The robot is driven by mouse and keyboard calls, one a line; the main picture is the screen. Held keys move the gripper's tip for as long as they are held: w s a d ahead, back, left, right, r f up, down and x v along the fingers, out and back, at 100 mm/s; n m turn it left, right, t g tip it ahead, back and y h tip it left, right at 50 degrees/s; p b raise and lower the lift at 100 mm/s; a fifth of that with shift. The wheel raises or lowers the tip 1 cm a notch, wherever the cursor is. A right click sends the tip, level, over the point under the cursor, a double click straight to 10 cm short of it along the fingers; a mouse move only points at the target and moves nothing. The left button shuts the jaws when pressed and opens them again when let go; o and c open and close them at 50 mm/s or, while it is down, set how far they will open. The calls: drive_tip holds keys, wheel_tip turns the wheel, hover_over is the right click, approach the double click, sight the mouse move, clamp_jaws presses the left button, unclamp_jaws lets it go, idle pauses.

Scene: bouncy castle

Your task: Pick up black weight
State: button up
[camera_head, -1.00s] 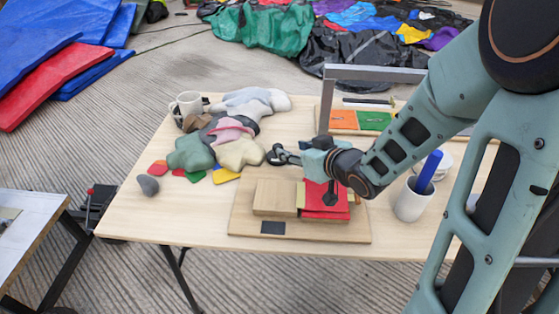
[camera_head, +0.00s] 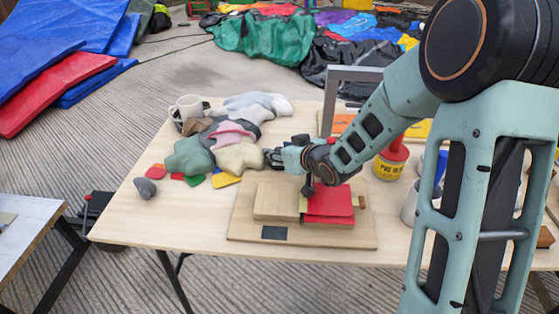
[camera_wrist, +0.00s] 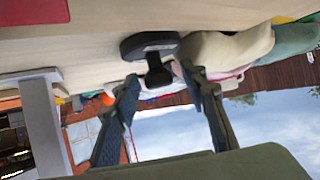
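The black weight (camera_wrist: 150,44) shows in the wrist view as a dark rounded disc with a short block-like knob, on the pale table just past my fingertips. My gripper (camera_wrist: 162,82) is open in the wrist view, with one dark finger on each side and the knob close to the gap between the tips. In the head view my gripper (camera_head: 281,156) points left, low over the table. The weight (camera_head: 271,158) is a small dark shape at the fingertips there, partly hidden. I cannot tell whether a finger touches it.
A pile of soft stone-like shapes (camera_head: 238,155) lies directly left of my gripper. A wooden board with a red block (camera_head: 330,204) is in front. A mug (camera_head: 186,107), a red-topped can (camera_head: 389,163) and a grey metal frame (camera_head: 350,73) stand around.

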clamp_jaws()
drive_tip(key=shift+r, duration=0.15)
idle(0.4)
